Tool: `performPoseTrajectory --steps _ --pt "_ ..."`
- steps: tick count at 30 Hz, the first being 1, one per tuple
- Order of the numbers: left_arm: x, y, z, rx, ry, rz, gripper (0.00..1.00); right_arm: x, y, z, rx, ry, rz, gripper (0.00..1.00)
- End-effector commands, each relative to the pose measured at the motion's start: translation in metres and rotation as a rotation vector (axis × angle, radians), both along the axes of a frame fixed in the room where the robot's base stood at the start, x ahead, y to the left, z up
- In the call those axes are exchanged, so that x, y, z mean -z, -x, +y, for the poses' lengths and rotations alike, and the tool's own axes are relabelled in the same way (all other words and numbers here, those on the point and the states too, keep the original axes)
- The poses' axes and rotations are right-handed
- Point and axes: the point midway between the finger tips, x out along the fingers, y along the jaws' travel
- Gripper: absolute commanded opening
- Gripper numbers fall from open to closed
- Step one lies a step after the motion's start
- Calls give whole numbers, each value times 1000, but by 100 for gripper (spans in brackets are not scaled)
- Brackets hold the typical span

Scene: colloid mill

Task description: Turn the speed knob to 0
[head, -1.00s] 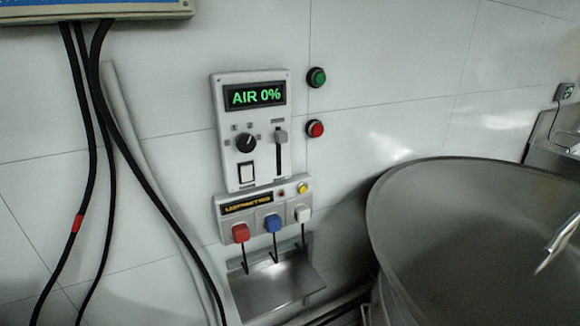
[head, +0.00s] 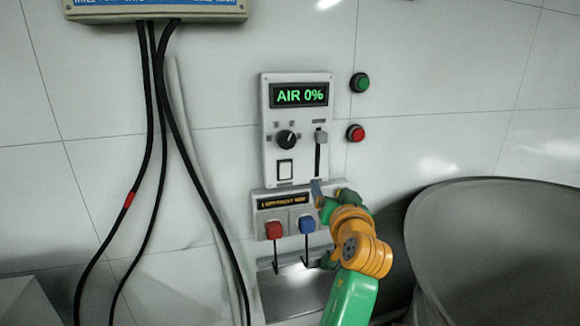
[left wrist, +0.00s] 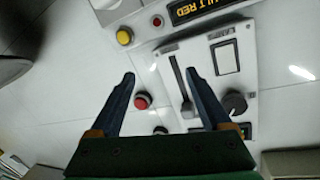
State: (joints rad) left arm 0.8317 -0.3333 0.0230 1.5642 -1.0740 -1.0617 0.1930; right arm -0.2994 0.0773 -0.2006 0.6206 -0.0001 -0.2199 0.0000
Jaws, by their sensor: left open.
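The black round speed knob (head: 286,139) sits on a white control panel (head: 270,170) on the wall, below a green display reading "AIR 0%". A light pointer mark on the knob seems to face right; its tick labels are too small to read. My left gripper (head: 317,188) is at the panel's lower right edge, below and right of the knob and apart from it. In the left wrist view the knob (left wrist: 235,103) lies just right of the right finger, outside the open, empty jaws (left wrist: 158,76). My right gripper is in neither view.
A slider (head: 320,138) is right of the knob, and a white rocker switch (head: 285,169) below it. Green (head: 360,83) and red (head: 356,133) buttons are further right. A lower box has red (head: 274,230) and blue (head: 306,224) handles. A large metal vessel (head: 500,240) stands right.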

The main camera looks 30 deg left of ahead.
Motion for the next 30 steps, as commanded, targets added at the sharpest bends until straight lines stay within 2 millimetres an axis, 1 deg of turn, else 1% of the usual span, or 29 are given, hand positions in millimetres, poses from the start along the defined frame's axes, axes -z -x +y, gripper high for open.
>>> performPoseTrajectory --steps 1,3,4,6,7,9,12,15,18,21,26,27,29,30 --pt "-34 18 11 -68 37 -91 81 6 0 0 0 0 0 0" --pt "-69 43 26 -152 85 -181 81 8 0 0 0 1 0 0" --pt "-79 52 30 -178 103 -209 81 9 0 0 0 1 0 0" --pt "-93 65 38 -219 132 -248 81 9 0 -1 0 1 0 0" --pt "-96 67 41 -229 138 -257 81 7 0 -1 0 1 0 0" --pt "-101 64 49 -237 142 -261 81 0 0 -1 0 2 0 0" --pt "-103 49 65 -237 141 -256 81 -13 0 -2 -1 3 0 0" --pt "-102 36 80 -234 140 -256 81 -22 0 -2 -1 4 0 0" --pt "-100 28 89 -234 139 -258 81 -26 0 -3 -1 4 0 0" --pt "-98 24 93 -233 139 -258 81 -27 0 -3 0 4 1 0" --pt "-96 24 94 -232 138 -258 81 -26 0 -3 -1 4 1 0" --pt "-96 23 94 -232 138 -258 78 -25 0 -3 -1 4 1 0" --pt "-96 24 94 -232 138 -258 62 -25 0 -3 -1 4 1 0" --pt "-96 24 94 -232 138 -258 51 -25 0 -3 -1 4 1 0"
